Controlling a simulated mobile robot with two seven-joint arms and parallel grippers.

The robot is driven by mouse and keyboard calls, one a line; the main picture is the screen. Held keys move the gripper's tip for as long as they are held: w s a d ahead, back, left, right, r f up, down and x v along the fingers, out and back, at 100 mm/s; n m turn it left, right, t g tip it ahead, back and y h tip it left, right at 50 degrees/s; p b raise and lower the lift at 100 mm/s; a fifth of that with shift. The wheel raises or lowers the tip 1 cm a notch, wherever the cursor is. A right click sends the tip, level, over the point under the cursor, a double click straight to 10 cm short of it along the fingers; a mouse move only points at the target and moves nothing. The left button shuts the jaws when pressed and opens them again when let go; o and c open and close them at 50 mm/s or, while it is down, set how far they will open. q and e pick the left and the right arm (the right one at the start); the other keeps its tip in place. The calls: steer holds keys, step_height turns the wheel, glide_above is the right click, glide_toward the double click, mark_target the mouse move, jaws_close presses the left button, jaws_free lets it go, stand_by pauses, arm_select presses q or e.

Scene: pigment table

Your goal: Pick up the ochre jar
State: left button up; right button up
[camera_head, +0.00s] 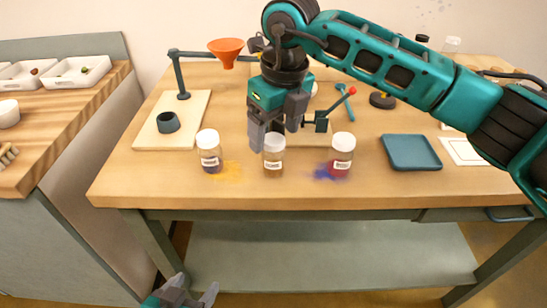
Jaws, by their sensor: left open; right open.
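Three clear jars with white lids and labels stand in a row near the front of the table. The middle jar (273,163) has brownish contents and looks like the ochre jar. The left jar (210,160) holds something dark purplish, and the right jar (341,164) holds red. My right gripper (274,137) points down, open, at the middle jar's lid. One finger is left of the lid and one is right; I cannot tell whether either touches it. My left gripper (190,295) is open and empty, low in front of the table, partly cut off.
Yellow powder (231,169) lies between the left and middle jars; blue powder (322,172) lies by the right jar. A teal tray (411,153) is at the right. An orange funnel (226,50) on a stand is behind left.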

mark_target(274, 157)
steer(key=f, duration=0.5)
steer(key=shift+w+a, duration=0.1)
steer(key=shift+a, duration=0.15)
steer(key=shift+c, duration=0.4)
steer(key=c, duration=1.1)
